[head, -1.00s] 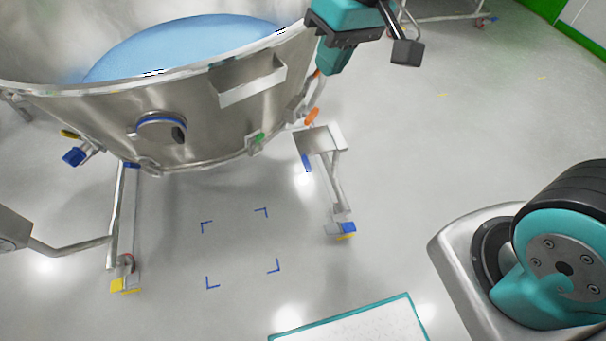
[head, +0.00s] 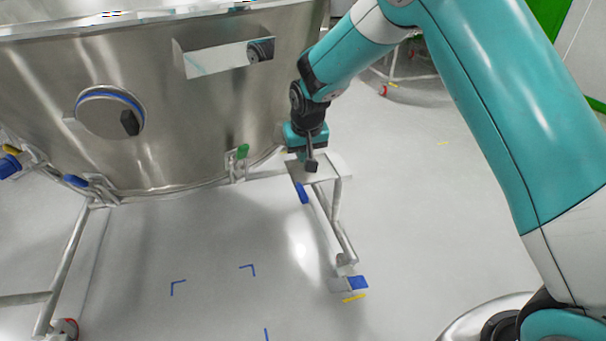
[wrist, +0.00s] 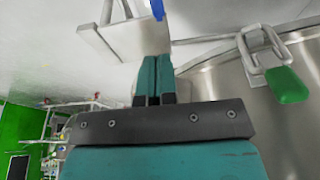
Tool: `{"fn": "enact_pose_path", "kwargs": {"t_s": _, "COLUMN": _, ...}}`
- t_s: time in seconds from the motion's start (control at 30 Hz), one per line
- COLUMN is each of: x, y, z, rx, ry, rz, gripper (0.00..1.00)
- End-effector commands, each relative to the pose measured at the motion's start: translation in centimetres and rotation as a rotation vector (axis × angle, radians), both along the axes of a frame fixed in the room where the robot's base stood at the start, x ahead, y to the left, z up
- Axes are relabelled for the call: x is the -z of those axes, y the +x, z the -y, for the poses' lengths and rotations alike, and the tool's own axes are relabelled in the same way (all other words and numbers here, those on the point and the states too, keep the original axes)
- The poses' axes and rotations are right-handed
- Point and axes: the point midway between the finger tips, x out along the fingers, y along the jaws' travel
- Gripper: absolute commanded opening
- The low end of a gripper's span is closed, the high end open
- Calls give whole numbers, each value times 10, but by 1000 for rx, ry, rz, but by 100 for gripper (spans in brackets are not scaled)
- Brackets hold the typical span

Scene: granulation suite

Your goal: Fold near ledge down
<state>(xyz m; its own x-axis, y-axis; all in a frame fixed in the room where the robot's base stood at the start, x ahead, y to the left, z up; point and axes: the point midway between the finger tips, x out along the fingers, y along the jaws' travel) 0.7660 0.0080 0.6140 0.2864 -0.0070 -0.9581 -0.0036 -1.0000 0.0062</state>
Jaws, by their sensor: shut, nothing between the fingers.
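A flat pale metal ledge (head: 325,171) stands out level at the top of a leg of the steel bowl's frame. A blue tab (head: 302,193) hangs at its underside. My gripper (head: 311,165) points down over this ledge, its fingers together and empty. In the wrist view the ledge (wrist: 103,38) lies just beyond the closed fingertips (wrist: 155,62), with a bit of the blue tab (wrist: 157,8) at the top edge. I cannot tell whether the fingertips touch the ledge.
The large steel bowl (head: 200,125) fills the left and stands close to my gripper. A green-handled clamp (head: 242,153) sits on its lower rim, also in the wrist view (wrist: 285,85). A caster with blue and yellow parts (head: 355,284) is below the ledge. Floor at right is clear.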

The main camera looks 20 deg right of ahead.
Motion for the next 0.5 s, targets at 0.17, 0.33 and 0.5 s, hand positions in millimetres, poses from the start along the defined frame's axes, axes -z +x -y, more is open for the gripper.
{"fn": "enact_pose_path", "kwargs": {"t_s": 0.17, "x": 37, "y": 9, "z": 1, "rx": -1, "ry": 0, "rz": -5, "gripper": 0}}
{"fn": "enact_pose_path", "kwargs": {"t_s": 0.33, "x": 73, "y": 19, "z": 1, "rx": -1, "ry": 0, "rz": -4, "gripper": 0}}
{"fn": "enact_pose_path", "kwargs": {"t_s": 0.5, "x": 102, "y": 24, "z": 1, "rx": -1, "ry": 1, "rz": -4, "gripper": 0}}
